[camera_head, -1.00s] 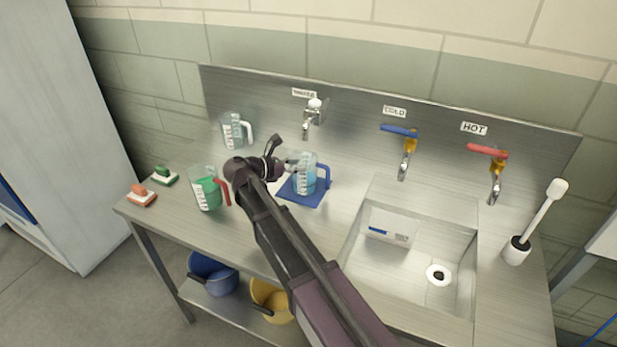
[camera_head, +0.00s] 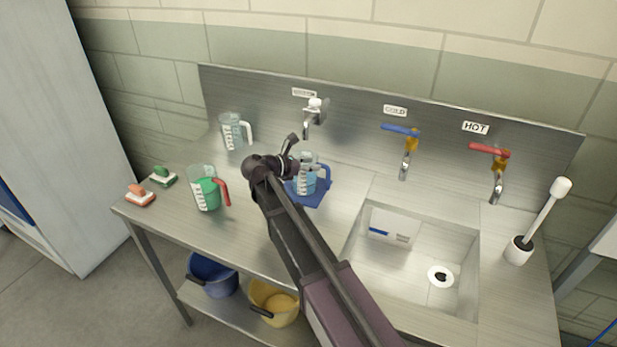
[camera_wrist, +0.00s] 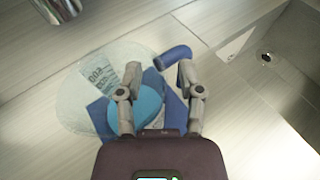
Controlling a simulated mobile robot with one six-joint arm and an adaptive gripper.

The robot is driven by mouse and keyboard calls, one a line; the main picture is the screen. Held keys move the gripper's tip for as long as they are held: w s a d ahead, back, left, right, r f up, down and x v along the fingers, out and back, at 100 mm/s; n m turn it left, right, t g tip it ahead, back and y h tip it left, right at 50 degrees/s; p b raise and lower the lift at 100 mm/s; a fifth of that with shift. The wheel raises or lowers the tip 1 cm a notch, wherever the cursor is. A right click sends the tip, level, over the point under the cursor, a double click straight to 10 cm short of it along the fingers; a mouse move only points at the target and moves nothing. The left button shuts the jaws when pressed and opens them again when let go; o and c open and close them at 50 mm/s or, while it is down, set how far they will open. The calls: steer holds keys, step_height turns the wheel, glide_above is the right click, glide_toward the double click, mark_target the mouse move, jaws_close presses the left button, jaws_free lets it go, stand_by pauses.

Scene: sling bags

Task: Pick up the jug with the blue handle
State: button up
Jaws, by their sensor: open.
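The clear jug with the blue handle (camera_head: 308,181) holds blue liquid and stands on a blue mat (camera_head: 306,199), partly hidden behind my arm. In the wrist view, the jug (camera_wrist: 88,82) is seen from above, with its blue liquid near the left finger and its blue handle (camera_wrist: 175,57) pointing up and right. My gripper (camera_wrist: 159,72) is open and empty. Its fingers lie to either side of the handle in that picture, the left one over the jug's body; contact cannot be told. My gripper also shows in the head view (camera_head: 294,164), partly hidden.
A jug with a red handle and green liquid (camera_head: 206,190) stands left of my arm. A white-handled jug (camera_head: 233,130) stands behind it. Two brushes (camera_head: 162,176) (camera_head: 140,195) lie at the left end. A tap (camera_head: 313,118) rises behind; the sink (camera_head: 400,265) is right.

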jaws_close()
steer(key=shift+r, duration=0.2)
stand_by(0.6)
step_height(320, 180, up, 3)
steer(key=p, duration=0.3)
steer(key=shift+p, duration=0.3)
steer(key=s+d+r+p, duration=0.1)
steer(key=s+d, duration=0.3)
steer(key=s, duration=1.1)
steer(key=shift+s+d+r, duration=0.2)
steer(key=shift+r, duration=0.1)
